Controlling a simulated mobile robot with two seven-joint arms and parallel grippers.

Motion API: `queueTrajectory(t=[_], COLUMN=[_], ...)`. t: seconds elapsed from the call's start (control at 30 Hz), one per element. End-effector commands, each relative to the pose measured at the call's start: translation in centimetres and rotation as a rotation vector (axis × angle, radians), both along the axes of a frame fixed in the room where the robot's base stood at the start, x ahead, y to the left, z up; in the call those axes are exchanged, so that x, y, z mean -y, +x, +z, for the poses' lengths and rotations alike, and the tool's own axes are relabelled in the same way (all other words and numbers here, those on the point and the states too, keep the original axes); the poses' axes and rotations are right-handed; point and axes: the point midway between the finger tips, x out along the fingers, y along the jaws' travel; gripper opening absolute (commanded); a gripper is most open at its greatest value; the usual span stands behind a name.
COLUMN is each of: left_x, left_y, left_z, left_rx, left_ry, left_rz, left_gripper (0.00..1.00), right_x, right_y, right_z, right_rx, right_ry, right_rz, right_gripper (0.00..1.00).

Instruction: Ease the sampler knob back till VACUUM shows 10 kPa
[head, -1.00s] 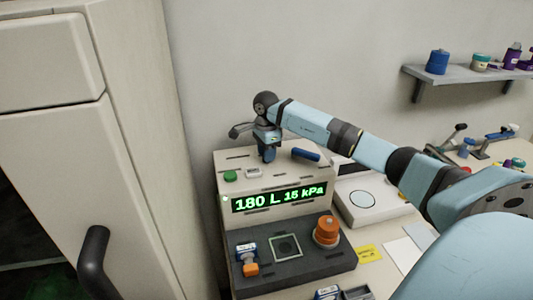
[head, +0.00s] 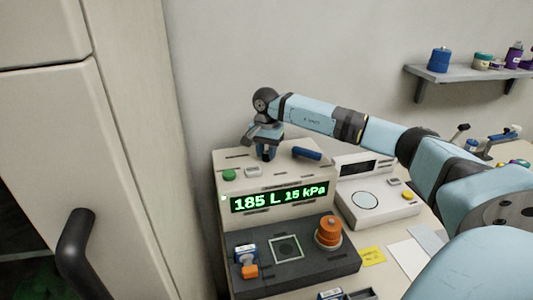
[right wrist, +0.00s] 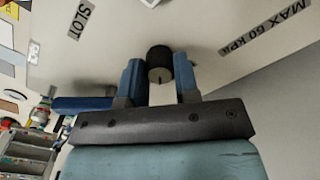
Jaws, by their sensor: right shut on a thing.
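The sampler (head: 225,157) is a cream box with a dark front deck. Its green display (head: 280,198) reads 185 L and 15 kPa. My right gripper (head: 266,155) is over the top of the box, pointing down. In the right wrist view its blue fingers (right wrist: 159,80) are shut on a small dark round knob (right wrist: 159,57), which has a mark on its lighter end face. The knob is hidden behind the gripper in the head view. My left gripper is not in view.
A blue bar (head: 307,153) lies on the box top, right of my gripper. A green button (head: 229,175) is at its left. An orange knob (head: 329,230) stands on the deck. A white device (head: 375,205) stands to the right, and a cabinet (head: 120,130) is close at left.

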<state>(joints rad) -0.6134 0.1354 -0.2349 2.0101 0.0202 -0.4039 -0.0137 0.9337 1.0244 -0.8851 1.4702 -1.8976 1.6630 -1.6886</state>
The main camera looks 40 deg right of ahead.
Motion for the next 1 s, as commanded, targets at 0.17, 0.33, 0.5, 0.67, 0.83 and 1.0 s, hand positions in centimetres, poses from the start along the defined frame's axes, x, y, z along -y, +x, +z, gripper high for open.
queueTrajectory(t=[0.17, 0.33, 0.5, 0.67, 0.83, 1.0], left_x=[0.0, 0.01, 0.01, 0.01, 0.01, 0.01], left_y=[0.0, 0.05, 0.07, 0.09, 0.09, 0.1], left_z=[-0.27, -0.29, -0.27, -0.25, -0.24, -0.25], left_rx=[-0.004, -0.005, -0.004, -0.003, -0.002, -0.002], left_ry=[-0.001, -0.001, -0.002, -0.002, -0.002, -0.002], left_rz=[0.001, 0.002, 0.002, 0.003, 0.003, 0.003], left_gripper=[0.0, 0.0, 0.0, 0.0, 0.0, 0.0], right_x=[0.01, 0.02, 0.02, 0.02, 0.02, 0.01], right_y=[0.02, 0.01, 0.01, 0.01, 0.01, 0.0], right_z=[0.02, 0.04, 0.05, 0.06, 0.05, 0.03], right_rx=[0.001, 0.001, 0.001, 0.0, 0.0, 0.0], right_ry=[0.0, -0.001, -0.001, 0.0, 0.0, 0.0], right_rz=[0.052, 0.072, 0.075, 0.074, 0.074, 0.074], right_gripper=[0.05, 0.05, 0.05, 0.05, 0.55, 0.55])
